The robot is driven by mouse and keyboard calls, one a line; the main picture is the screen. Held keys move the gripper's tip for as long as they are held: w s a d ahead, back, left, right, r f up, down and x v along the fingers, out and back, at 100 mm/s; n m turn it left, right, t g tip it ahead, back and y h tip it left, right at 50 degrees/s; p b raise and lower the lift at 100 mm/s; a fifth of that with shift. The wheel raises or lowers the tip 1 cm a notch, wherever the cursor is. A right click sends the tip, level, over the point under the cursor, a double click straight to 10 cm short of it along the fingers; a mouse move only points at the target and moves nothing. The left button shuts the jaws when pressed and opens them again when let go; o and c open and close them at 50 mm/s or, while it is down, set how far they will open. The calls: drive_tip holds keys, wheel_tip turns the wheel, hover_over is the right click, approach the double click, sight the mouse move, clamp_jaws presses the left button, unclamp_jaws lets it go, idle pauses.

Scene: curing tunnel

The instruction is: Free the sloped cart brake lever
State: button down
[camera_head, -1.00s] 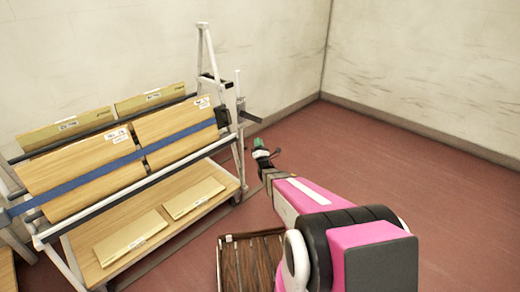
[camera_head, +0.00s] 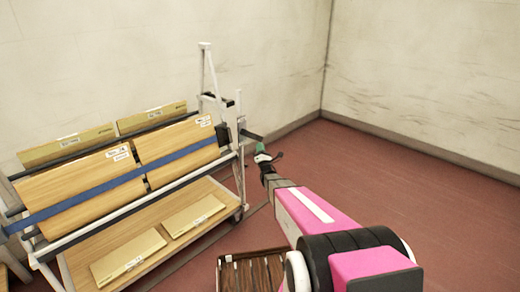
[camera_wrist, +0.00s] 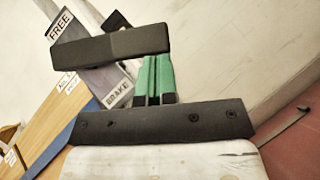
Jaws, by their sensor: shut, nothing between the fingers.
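The sloped cart (camera_head: 75,240) stands at the left in the head view. Its brake lever (camera_head: 250,135) is a dark bar sticking out right from the cart's end post. In the wrist view the lever (camera_wrist: 110,47) crosses the top, between a FREE label (camera_wrist: 62,23) and a BRAKE label (camera_wrist: 118,93). I cannot tell which setting it is at. My gripper (camera_head: 261,148) is just below the lever in the head view. Its green fingers (camera_wrist: 155,80) are shut and empty. The lever hides their tips in the wrist view, and I cannot tell whether they touch it.
Wooden panels (camera_head: 178,140) lie on the cart's slope behind a blue strap (camera_head: 100,178). Flat packs (camera_head: 193,214) rest on its lower shelf. A slatted brown crate (camera_head: 250,270) is at the bottom centre. The red floor (camera_head: 400,190) at right is clear up to the walls.

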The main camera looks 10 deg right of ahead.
drive_tip(key=shift+w+d+r+n+y, duration=0.2)
drive_tip(key=shift+d+r+n+y, duration=0.05)
drive_tip(key=shift+n+y, duration=0.45)
drive_tip(key=w+d+r+n+g+y, duration=0.2)
drive_tip(key=d+r+n+g+y, duration=0.1)
drive_tip(key=r+n+y, duration=0.9)
drive_tip(key=shift+r+n+g+y, duration=0.35)
drive_tip(key=shift+n+g+y, duration=0.45)
drive_tip(key=shift+n, duration=1.1)
drive_tip(key=shift+w, duration=0.1)
drive_tip(key=shift+w+d, duration=0.1)
